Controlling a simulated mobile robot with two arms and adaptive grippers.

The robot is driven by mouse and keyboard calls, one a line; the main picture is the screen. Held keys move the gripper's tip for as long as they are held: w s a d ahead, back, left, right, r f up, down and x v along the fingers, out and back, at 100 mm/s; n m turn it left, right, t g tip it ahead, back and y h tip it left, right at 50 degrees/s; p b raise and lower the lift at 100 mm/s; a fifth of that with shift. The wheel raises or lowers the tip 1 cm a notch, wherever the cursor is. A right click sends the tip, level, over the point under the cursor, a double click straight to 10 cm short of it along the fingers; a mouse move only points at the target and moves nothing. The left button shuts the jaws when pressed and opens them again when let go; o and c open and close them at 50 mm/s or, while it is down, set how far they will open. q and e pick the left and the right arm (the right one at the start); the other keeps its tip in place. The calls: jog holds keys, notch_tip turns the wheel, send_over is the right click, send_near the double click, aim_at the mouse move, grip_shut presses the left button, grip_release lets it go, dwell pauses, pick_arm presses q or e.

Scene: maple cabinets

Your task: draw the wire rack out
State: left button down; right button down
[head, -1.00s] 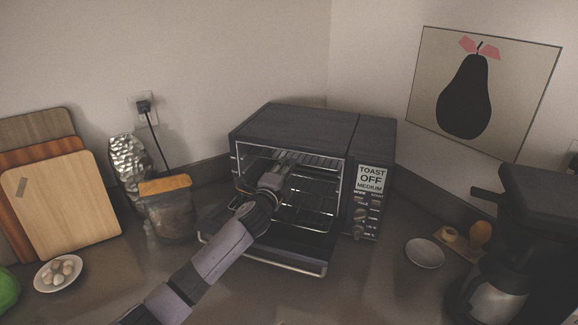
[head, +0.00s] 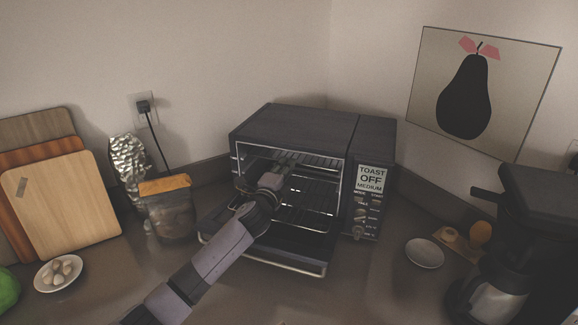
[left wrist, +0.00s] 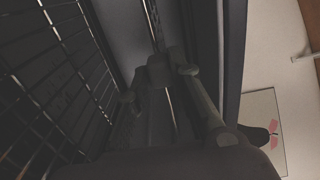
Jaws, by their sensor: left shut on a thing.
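The toaster oven (head: 292,122) stands on the counter with its glass door (head: 290,255) folded down. The wire rack (head: 308,198) is inside the oven; its bars (left wrist: 55,75) also fill the left of the left wrist view. My left gripper (head: 286,166) reaches over the open door into the oven's mouth, at the left part of the rack. It also shows in the left wrist view (left wrist: 157,82), shut on the rack. The exact grip point is dark and partly hidden by the gripper itself. My right gripper is not in view.
A lidded jar (head: 170,215) and a foil-wrapped thing (head: 130,165) stand left of the oven. A small white plate (head: 424,253) and a coffee maker (head: 510,250) are to the right. The counter just before the door is clear.

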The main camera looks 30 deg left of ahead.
pick_arm(q)
jog(key=shift+r+p, duration=0.2)
jog(key=shift+p, duration=0.1)
dwell(0.7)
jog(key=s+p, duration=0.2)
jog(key=s, duration=0.6)
jog(key=shift+d, duration=0.45)
jog(key=shift+s+d+p, duration=0.25)
jog(key=shift+s+p, duration=0.25)
jog(key=shift+s, duration=1.5)
jog(key=shift+s+d+p, duration=0.2)
jog(key=shift+s+p, duration=0.25)
jog(key=shift+s, duration=1.5)
